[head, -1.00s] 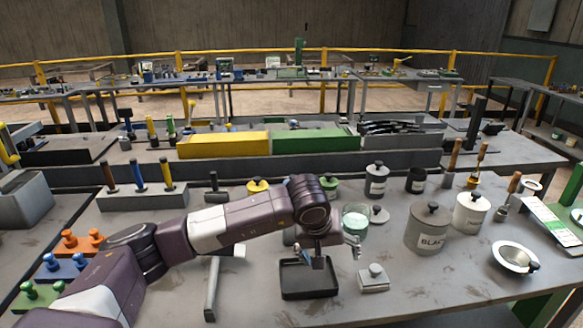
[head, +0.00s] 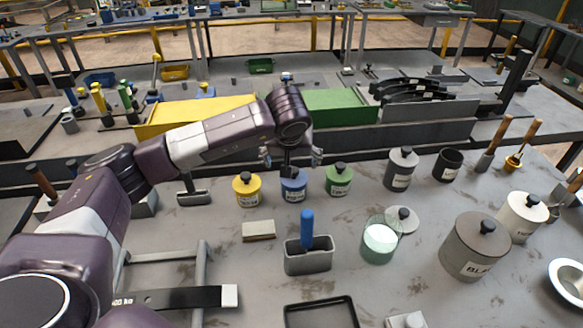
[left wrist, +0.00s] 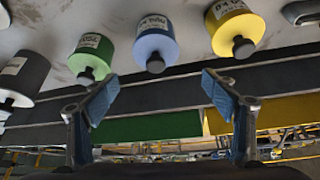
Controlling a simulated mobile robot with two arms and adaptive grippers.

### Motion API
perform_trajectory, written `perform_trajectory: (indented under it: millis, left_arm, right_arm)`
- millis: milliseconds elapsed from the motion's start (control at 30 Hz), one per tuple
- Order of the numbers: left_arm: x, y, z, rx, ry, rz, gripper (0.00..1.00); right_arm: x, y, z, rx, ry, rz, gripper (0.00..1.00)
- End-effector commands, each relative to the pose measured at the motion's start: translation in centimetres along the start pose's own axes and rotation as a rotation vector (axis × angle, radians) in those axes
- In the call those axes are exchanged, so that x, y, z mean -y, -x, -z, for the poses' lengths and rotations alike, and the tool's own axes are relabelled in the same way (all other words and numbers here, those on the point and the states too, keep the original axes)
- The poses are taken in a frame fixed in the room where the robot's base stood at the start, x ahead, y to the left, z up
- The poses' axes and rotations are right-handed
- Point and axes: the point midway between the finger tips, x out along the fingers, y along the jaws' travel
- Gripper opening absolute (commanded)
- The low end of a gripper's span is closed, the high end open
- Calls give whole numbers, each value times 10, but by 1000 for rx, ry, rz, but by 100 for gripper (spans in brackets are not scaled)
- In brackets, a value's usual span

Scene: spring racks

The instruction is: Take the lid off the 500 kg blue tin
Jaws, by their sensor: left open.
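The blue tin (head: 294,190) stands upright on the bench between the yellow tin (head: 248,191) and the green tin (head: 339,182). Its lid is on, with a dark knob; the label is too small to read surely. My left gripper (head: 291,160) is open and empty, just above the blue tin, and partly hides its top in the head view. In the left wrist view the blue tin (left wrist: 156,44) and its dark knob (left wrist: 155,65) appear upside down, above and between the open fingers (left wrist: 158,98), apart from them. My right gripper is not in view.
A grey holder (head: 309,262) with a blue-handled tool, a small block (head: 258,231) and a glass jar (head: 380,243) stand nearer me. Behind the tins are a long yellow box (head: 190,114) and a green box (head: 340,106). A grey tin (head: 401,168) stands to the right.

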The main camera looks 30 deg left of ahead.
Motion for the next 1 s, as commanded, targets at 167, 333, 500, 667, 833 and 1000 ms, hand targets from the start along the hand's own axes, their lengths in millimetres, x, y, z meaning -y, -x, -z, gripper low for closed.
perform_trajectory:
  millis: [167,333,500,667,833,1000]
  left_arm:
    - [0,-19,0,4,1,3,78]
    - [-4,-37,0,6,0,2,78]
    - [-6,-60,0,4,1,2,78]
    - [-6,-72,-1,3,0,1,78]
    - [-6,-73,-1,1,0,1,78]
    - [-6,-73,0,1,0,1,66]
  right_arm:
    - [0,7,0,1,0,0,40]
    - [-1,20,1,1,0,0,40]
    - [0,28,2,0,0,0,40]
    - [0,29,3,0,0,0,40]
    - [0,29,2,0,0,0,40]
    - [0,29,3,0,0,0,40]
